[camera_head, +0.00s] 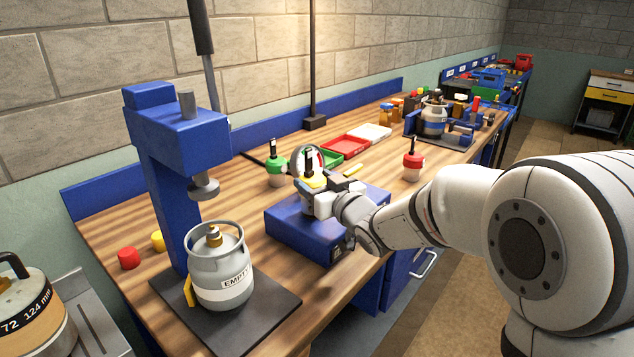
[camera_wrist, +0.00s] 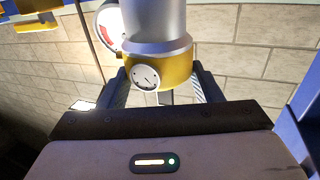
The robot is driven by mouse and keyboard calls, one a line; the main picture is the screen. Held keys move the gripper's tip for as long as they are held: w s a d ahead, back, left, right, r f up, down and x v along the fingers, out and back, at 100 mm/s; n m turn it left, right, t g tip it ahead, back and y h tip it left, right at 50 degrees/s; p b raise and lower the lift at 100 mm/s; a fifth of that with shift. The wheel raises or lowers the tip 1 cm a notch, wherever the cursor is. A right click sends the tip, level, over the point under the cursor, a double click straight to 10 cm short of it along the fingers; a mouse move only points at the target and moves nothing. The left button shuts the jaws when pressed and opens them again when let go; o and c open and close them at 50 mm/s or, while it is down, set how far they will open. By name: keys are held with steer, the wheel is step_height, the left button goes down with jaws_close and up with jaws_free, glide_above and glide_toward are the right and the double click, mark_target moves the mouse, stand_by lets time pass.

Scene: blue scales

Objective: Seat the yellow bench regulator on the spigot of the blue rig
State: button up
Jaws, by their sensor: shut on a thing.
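The yellow bench regulator (camera_head: 314,181) is between the jaws of my gripper (camera_head: 318,196), above a blue box (camera_head: 300,232) on the bench. In the wrist view the regulator (camera_wrist: 168,72) shows a yellow collar with a small white dial and a silver body, with a jaw on each side. A blue upright rig (camera_head: 165,150) with an overhanging head stands at the left, apart from my gripper. I cannot make out which part is the spigot. My gripper hides part of the box top, and I cannot tell whether the regulator touches it.
A grey cylinder marked EMPTY (camera_head: 221,275) stands on a dark plate (camera_head: 262,318) beneath the rig's head. Green (camera_head: 276,170) and red (camera_head: 412,162) knobbed items stand behind and right of the box. Red and yellow caps lie left of the rig. Trays lie farther back.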

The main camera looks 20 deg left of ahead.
steer(key=o, duration=1.3)
steer(key=shift+s+d+f, duration=0.1)
steer(key=v, duration=0.7)
steer(key=shift+s+d, duration=0.2)
